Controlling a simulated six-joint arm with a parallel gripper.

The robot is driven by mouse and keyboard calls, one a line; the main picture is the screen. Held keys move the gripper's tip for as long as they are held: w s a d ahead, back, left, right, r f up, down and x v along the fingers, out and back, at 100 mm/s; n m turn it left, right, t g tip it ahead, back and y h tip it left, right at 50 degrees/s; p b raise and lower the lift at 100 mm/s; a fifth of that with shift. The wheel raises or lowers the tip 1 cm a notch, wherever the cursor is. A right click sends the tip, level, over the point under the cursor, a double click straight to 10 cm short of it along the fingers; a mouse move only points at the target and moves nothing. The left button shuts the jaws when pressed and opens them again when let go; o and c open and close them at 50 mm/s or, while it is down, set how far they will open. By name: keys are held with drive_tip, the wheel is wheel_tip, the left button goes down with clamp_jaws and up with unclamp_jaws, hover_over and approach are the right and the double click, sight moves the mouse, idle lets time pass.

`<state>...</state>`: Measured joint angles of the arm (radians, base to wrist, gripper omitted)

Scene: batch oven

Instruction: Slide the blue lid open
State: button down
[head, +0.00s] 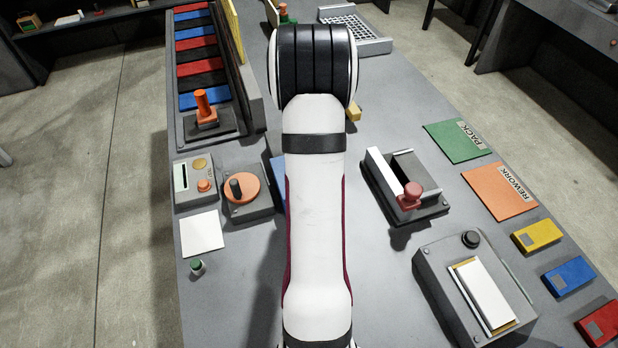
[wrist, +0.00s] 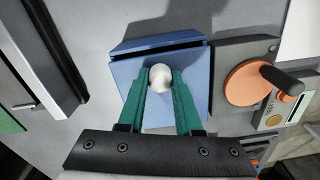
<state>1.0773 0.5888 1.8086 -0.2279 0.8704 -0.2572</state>
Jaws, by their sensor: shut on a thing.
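The blue lid (wrist: 190,104) is in the middle of the wrist view, with a round white knob (wrist: 160,75) on top. My gripper (wrist: 161,80) has two teal fingers, shut on the white knob from either side. A narrow dark gap runs along the lid's upper edge, between it and a blue rim (wrist: 158,42). In the head view only a sliver of blue (head: 278,172) shows at the left of my arm; my arm hides the rest of it and my gripper.
A grey unit with an orange dial (head: 243,189) stands close beside the lid; it also shows in the wrist view (wrist: 248,82). A grey fixture with a red knob (head: 409,195) stands right of my arm. A white card (head: 202,232) lies front left.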

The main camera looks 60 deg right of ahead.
drive_tip(key=w+d, duration=0.7)
drive_tip(key=c, duration=0.6)
unclamp_jaws()
wheel_tip(320, 180, up, 16)
drive_tip(key=shift+f, duration=0.1)
